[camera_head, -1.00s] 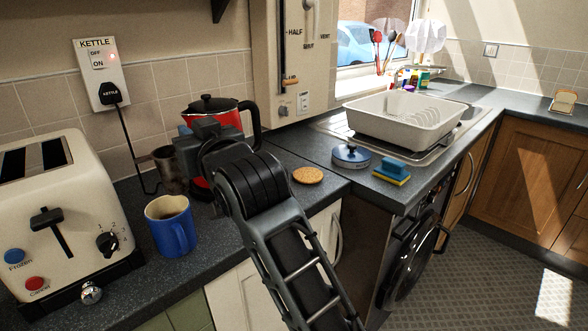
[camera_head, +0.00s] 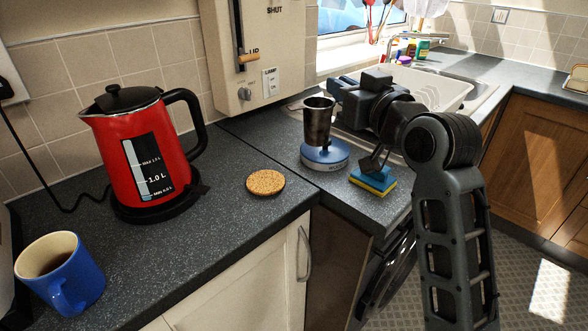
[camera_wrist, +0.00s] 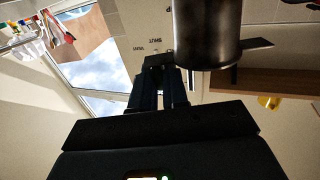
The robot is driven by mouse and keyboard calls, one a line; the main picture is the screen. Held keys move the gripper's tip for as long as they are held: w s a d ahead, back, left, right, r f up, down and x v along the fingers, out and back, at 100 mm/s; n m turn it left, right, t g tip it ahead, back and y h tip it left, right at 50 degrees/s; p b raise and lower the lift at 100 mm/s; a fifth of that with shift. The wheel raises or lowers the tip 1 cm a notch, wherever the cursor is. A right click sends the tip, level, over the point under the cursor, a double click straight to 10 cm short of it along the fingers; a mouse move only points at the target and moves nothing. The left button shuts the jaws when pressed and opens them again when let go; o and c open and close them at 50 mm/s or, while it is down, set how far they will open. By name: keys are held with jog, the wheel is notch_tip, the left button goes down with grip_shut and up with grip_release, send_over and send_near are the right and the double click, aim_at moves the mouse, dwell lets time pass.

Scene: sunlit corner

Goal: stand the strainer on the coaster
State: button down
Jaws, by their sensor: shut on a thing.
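The strainer, a dark metal cup (camera_head: 318,124), is upright in my gripper (camera_head: 334,96), which is shut on its side near the rim. In the head view the strainer appears in front of or above a blue round object; I cannot tell the gap. In the wrist view the strainer (camera_wrist: 208,38) fills the top centre, with a flat tab to its right, close to my gripper's fingers (camera_wrist: 165,66). The coaster, a round cork disc (camera_head: 265,182), lies flat and bare on the dark counter, left of and nearer than the strainer.
A red kettle (camera_head: 150,155) stands left of the coaster, and a blue mug (camera_head: 62,275) stands front left. The blue round object (camera_head: 325,158) and a blue-yellow sponge (camera_head: 373,182) are right of the coaster. A white dish rack (camera_head: 430,88) is behind my arm. Counter around the coaster is clear.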

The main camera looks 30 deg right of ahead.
jog(key=shift+d, duration=0.3)
jog(key=shift+w+a+f, duration=0.15)
jog(key=shift+w+f, duration=0.05)
jog(key=shift+f, duration=0.1)
jog(key=w+a+f+p, duration=0.1)
jog(key=w+a+f, duration=0.5)
jog(key=a+f, duration=0.2)
jog(key=shift+a+f, duration=0.25)
jog(key=shift+f, duration=0.9)
jog(key=shift+w+f, duration=0.1)
jog(key=c, duration=1.1)
grip_release()
jog(key=shift+c, duration=0.2)
jog(key=s+b, duration=0.1)
jog(key=s, duration=1.1)
jog(key=shift+a, duration=0.3)
